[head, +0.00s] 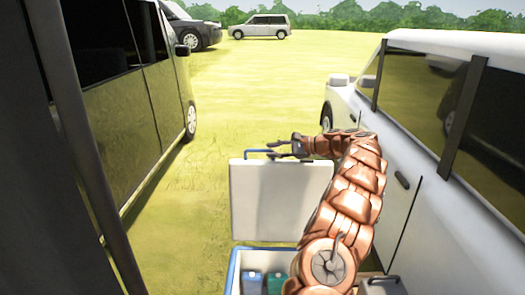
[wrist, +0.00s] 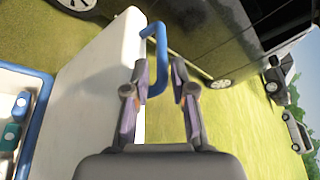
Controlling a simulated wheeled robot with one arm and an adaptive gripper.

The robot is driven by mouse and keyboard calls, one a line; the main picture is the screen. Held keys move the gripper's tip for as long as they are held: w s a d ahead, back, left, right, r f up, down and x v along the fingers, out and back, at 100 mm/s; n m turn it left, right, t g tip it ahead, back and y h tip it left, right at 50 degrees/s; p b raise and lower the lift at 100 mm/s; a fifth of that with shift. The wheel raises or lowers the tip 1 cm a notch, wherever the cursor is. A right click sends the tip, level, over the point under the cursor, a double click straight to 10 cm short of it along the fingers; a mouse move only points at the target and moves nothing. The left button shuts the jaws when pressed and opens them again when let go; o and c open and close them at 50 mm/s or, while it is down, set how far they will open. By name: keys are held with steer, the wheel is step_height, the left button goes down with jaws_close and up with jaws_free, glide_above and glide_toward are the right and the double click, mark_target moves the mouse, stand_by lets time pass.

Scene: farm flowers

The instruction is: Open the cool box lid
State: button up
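The cool box (head: 236,262) is at the bottom of the head view, with a blue rim and blue and teal items inside. Its white lid (head: 270,200) stands upright above the box, raised open; it also shows in the wrist view (wrist: 90,95). The blue handle (head: 250,153) is on the lid's top edge. In the wrist view the handle (wrist: 162,60) shows between the fingertips. My gripper (head: 280,148) is at the lid's top edge, its fingers (wrist: 157,80) spread apart with gaps beside the handle. Whether a finger touches the handle is unclear.
A dark van (head: 130,100) stands on the left and a white car (head: 400,180) stands close on the right, beside my arm. Grass (head: 250,90) is open between and beyond them. Further vehicles (head: 260,27) are parked at the back.

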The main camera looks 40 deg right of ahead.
mark_target(262, 151)
steer(key=x, duration=0.4)
steer(key=shift+w+a+p, duration=0.25)
steer(key=shift+w+p, duration=0.1)
steer(key=shift+p, duration=0.05)
steer(key=shift+c, duration=0.4)
steer(key=shift+f, duration=0.1)
jaws_close()
